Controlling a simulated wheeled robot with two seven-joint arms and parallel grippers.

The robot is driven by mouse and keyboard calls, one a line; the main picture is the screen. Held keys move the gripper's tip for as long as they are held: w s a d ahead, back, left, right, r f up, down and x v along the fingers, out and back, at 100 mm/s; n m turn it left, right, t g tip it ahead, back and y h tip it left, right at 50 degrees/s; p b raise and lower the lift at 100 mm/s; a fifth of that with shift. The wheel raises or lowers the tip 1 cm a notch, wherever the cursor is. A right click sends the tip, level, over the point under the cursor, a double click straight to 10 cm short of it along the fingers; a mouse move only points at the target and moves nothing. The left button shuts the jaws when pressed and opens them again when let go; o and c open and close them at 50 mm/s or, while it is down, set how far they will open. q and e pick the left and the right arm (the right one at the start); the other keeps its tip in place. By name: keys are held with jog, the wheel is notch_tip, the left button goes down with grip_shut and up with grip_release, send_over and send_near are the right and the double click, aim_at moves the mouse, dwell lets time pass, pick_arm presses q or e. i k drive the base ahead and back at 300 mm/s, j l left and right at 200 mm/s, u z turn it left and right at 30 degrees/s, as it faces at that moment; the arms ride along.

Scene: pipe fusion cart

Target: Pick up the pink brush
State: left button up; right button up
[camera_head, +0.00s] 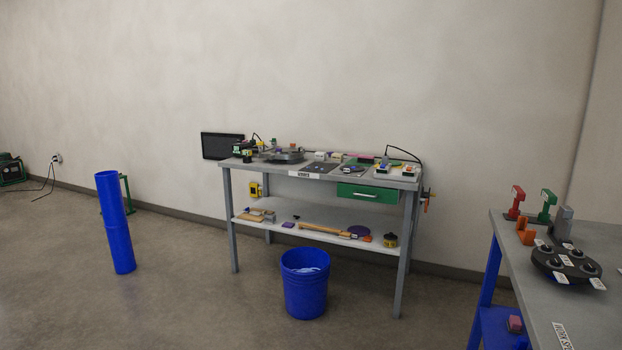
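I cannot make out a pink brush for certain. A small pinkish-red block (515,323) lies on the lower blue shelf of the right-hand table, partly in shadow. A small flat pink item (365,157) lies near the back edge of the grey workbench top. Both are too small to tell whether either is a brush. Neither of my grippers is in view.
The grey workbench (233,232) stands against the wall, crowded on top and on its lower shelf. A blue bucket (305,290) stands before it. A blue pipe (117,225) stands upright at left. The grey right-hand table (572,310) is nearest. Floor between is clear.

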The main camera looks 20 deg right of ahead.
aim_at(362, 158)
jog(key=i+l, duration=0.35)
jog(key=i+l+u, duration=0.1)
jog(key=i+l, duration=0.25)
jog(key=l, duration=0.15)
jog(key=i+l+u, duration=0.1)
jog(key=i+l, duration=0.55)
jog(key=l, duration=0.3)
